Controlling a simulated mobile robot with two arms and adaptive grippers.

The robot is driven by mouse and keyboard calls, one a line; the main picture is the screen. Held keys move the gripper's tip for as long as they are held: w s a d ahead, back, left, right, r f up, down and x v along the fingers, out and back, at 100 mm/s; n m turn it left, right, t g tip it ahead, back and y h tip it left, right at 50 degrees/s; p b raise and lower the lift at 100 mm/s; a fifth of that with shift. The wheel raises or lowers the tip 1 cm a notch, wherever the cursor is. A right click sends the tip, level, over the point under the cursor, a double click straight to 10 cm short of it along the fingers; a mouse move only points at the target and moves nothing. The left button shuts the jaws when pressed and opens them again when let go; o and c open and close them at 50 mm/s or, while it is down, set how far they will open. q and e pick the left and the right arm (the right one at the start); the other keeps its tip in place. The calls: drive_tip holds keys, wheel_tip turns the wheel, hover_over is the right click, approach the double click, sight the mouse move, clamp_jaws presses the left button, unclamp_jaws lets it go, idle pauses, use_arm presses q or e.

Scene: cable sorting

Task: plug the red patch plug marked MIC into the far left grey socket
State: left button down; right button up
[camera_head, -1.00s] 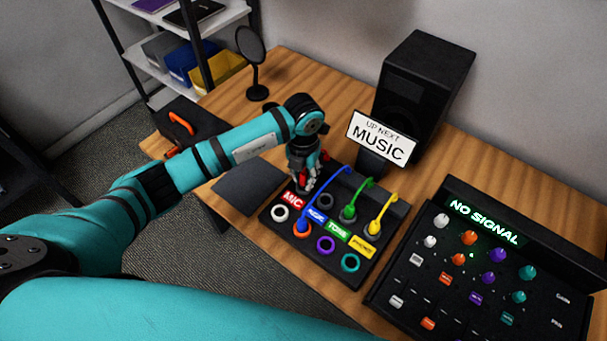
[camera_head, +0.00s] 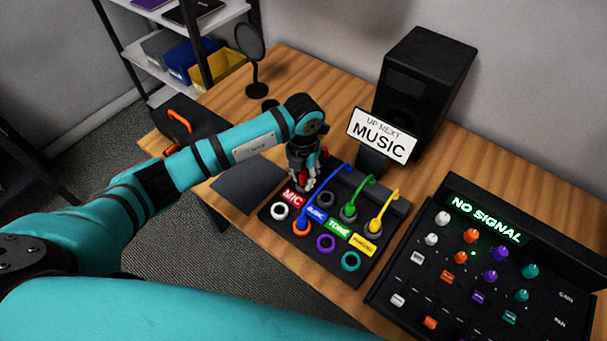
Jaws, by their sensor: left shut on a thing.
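My left gripper (camera_head: 303,184) is shut at the back left of the black patch panel (camera_head: 329,267). A bit of red (camera_head: 312,160) shows at its fingers, which fits the red patch plug, but the fingers hide most of it. The red MIC tag (camera_head: 293,198) lies just in front of the fingertips. The far left grey socket is hidden behind the gripper, so I cannot tell whether the plug is in it or above it. An empty grey socket (camera_head: 325,200) shows just right of the gripper. My right gripper is not in view.
A green plug (camera_head: 349,211) and a yellow plug (camera_head: 375,226) stand in the back row. A blue cable (camera_head: 335,188) runs to the orange ring (camera_head: 302,228). A mixer (camera_head: 410,283) stands at right, a speaker (camera_head: 423,85) and sign (camera_head: 381,136) behind.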

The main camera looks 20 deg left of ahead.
use_arm(q)
drive_tip(key=c, duration=0.6)
unclamp_jaws()
drive_tip(key=shift+o, duration=0.2)
drive_tip(key=shift+r+p, duration=2.55)
drive_tip(key=shift+r, duration=1)
